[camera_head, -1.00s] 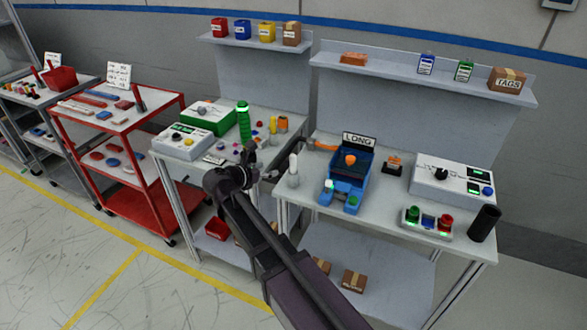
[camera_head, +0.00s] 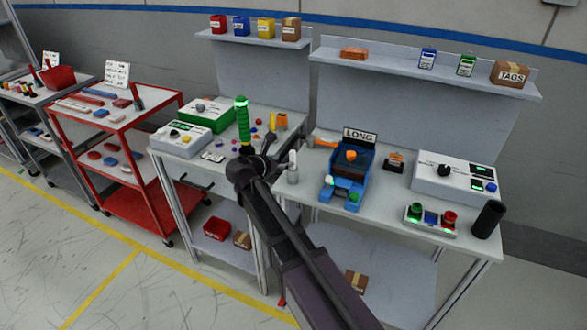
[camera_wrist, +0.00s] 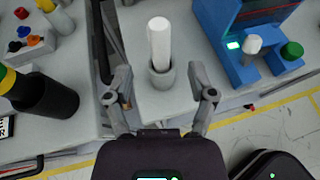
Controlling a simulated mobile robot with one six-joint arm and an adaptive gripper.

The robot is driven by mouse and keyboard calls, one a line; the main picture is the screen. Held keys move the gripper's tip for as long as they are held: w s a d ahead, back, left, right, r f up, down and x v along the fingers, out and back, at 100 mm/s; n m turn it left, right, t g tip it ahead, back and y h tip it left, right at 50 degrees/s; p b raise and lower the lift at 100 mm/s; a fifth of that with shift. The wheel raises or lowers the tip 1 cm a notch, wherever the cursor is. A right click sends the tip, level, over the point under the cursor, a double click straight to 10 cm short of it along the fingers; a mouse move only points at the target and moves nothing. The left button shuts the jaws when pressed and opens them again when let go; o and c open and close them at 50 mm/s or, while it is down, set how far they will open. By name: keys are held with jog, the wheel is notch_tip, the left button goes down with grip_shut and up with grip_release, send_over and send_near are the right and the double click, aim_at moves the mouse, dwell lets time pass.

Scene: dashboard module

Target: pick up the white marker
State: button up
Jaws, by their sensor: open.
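The white marker (camera_wrist: 159,40) stands upright in a small grey holder (camera_wrist: 161,78) near the table's front edge. In the head view the marker (camera_head: 293,159) and its holder (camera_head: 292,177) show just right of my gripper (camera_head: 259,152). In the wrist view my gripper (camera_wrist: 160,97) is open and empty. Its two fingers are spread to the left and right of the holder's line, on the near side of it. The marker and holder lie ahead, between the finger directions, and I see no contact.
A blue device labelled LONG (camera_head: 364,178) stands close right of the marker. A dark cylinder with a green and yellow top (camera_wrist: 40,93) is left of my gripper in the wrist view. A gap separates the two tables. A black cup (camera_head: 488,220) stands at far right.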

aim_at(291, 160)
jog(key=shift+w+d, duration=0.15)
jog(key=shift+b+x, duration=1.05)
jog(key=shift+x, duration=1.55)
jog(key=shift+f, duration=0.15)
grip_shut()
